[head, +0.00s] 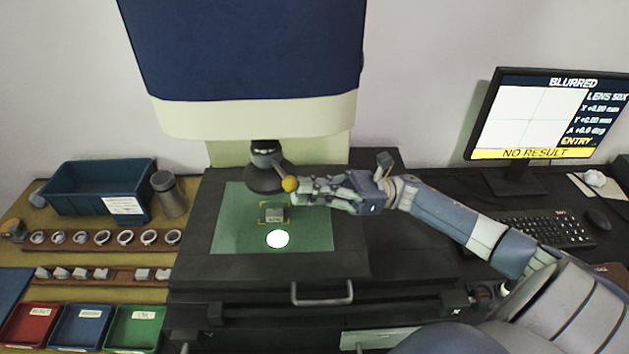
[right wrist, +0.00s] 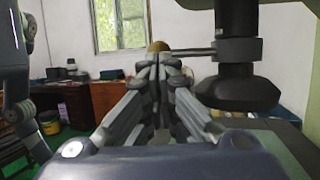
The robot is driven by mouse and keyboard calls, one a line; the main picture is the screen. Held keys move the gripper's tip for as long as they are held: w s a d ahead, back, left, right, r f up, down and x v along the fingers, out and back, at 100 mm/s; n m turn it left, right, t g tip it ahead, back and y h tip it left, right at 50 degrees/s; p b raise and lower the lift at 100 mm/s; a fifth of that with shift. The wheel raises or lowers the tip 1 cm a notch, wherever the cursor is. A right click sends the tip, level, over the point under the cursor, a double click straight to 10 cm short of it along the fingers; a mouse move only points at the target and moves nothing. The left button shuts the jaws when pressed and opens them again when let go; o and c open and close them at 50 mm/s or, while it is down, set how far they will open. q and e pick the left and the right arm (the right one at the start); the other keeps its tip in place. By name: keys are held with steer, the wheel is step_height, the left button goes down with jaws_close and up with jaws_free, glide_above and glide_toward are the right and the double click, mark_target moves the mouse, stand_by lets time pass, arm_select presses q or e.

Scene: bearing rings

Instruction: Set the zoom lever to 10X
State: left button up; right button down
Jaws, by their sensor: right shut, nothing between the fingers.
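The zoom lever is a thin rod with a yellow ball knob (head: 289,184) on the dark lens turret (head: 265,172) under the microscope head. In the right wrist view the knob (right wrist: 159,46) shows just beyond my fingertips, its rod (right wrist: 195,51) running right to the black lens (right wrist: 236,90). My right gripper (head: 302,187) is shut and empty, its tips close to the knob's right side in the head view; I cannot tell if they touch. The monitor (head: 545,115) reads BLURRED, LENS 50X and NO RESULT. My left gripper is not in view.
A small block (head: 274,214) sits on the green stage plate (head: 232,236) below the lens, behind a bright light spot. Left are a blue bin (head: 85,195), a metal cylinder (head: 167,190), a ring rack (head: 85,248) and red, blue and green trays. A keyboard (head: 530,230) lies right.

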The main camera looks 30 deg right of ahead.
steer(key=w+a+m+t+h, duration=0.3)
steer(key=a+m+t+h, duration=0.7)
steer(key=t+h, duration=0.3)
steer(key=shift+w+a+m+t+h+p, duration=0.3)
steer(key=shift+a+m+t+p, duration=0.15)
steer(key=shift+t, duration=0.25)
steer(key=shift+a, duration=0.15)
